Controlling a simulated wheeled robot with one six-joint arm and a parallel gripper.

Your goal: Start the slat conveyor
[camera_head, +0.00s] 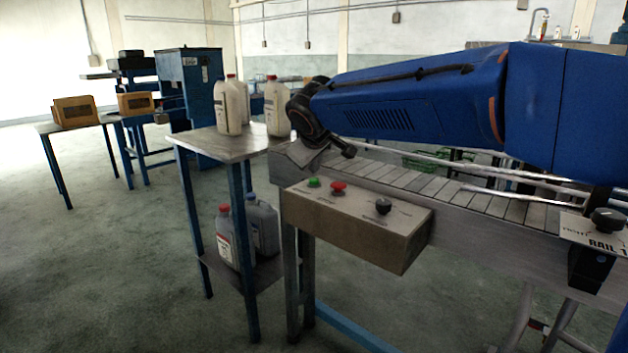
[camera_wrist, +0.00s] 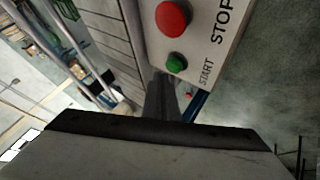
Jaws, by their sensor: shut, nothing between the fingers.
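The slat conveyor (camera_head: 420,183) runs along the right side. A brown control box (camera_head: 350,226) is fixed to its near side. The box carries a green button (camera_head: 314,182), a red button (camera_head: 338,188) and a black knob (camera_head: 383,206). In the wrist view, the green button (camera_wrist: 176,63) sits beside the word START and the red button (camera_wrist: 172,17) beside STOP. My gripper (camera_wrist: 165,82) is shut and empty, its dark fingers pointing toward the green button. They appear close to it in that picture; I cannot tell whether they touch.
A small table (camera_head: 225,146) with white bottles (camera_head: 228,107) stands left of the conveyor; grey bottles (camera_head: 228,238) are on its lower shelf. A RAIL 1 panel (camera_head: 592,234) with a knob is at the right. The floor at front left is clear.

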